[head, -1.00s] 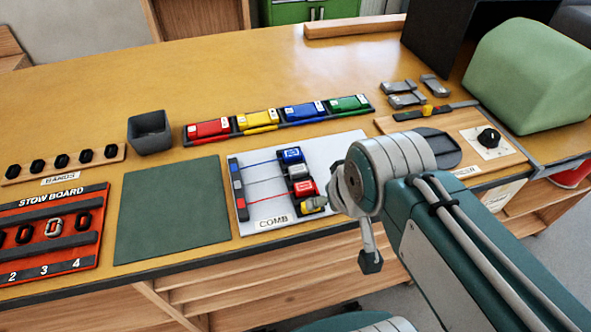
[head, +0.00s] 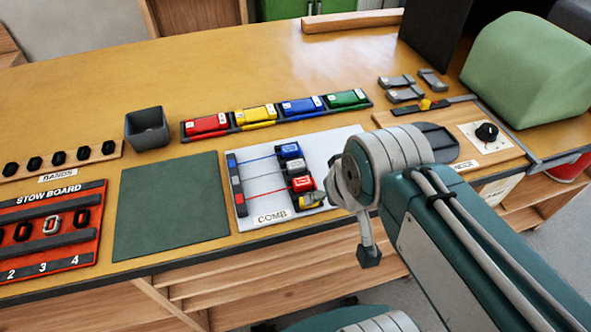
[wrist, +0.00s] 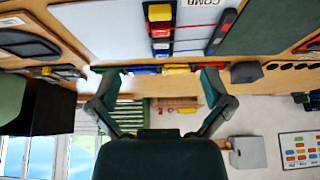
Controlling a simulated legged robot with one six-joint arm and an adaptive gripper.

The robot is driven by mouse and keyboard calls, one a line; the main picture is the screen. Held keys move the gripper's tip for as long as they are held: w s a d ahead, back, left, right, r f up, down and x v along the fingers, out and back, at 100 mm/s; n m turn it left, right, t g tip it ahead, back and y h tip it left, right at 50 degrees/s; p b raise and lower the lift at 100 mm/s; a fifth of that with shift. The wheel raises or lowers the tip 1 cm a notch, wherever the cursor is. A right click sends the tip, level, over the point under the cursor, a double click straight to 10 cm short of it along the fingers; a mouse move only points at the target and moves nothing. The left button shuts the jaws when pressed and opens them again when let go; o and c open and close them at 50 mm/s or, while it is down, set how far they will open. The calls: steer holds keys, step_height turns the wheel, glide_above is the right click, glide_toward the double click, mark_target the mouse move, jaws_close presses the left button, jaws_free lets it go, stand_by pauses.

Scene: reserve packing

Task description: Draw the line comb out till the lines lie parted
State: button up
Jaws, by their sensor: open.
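The white comb board (head: 262,211) lies on the bench, left of my wrist in the head view. On it, blue, grey and red lines run from a dark bar (head: 236,186) to the line comb (head: 296,168), with its blue, grey and red blocks. A yellow piece (head: 312,199) sits at the comb's near end. The comb shows at the top of the wrist view (wrist: 160,30), beyond my fingers. My gripper (wrist: 160,73) is open, its fingers spread wide, with nothing held. In the head view my arm hides its fingers. The comb looks apart from them.
A rack (head: 278,117) of coloured blocks stands behind the board. A green mat (head: 170,205), a dark cup (head: 147,128) and the stow board (head: 50,228) lie left. A wooden panel with a dial (head: 486,132) and a green padded block (head: 527,68) are right.

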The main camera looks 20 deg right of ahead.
steer(key=shift+w, duration=0.1)
steer(key=w+f+g, duration=0.6)
steer(key=w, duration=0.5)
steer(key=f, duration=1)
steer(key=shift+s+f, duration=0.2)
steer(key=shift+s, duration=0.05)
steer(key=shift+d, duration=0.1)
steer(key=c, duration=1.3)
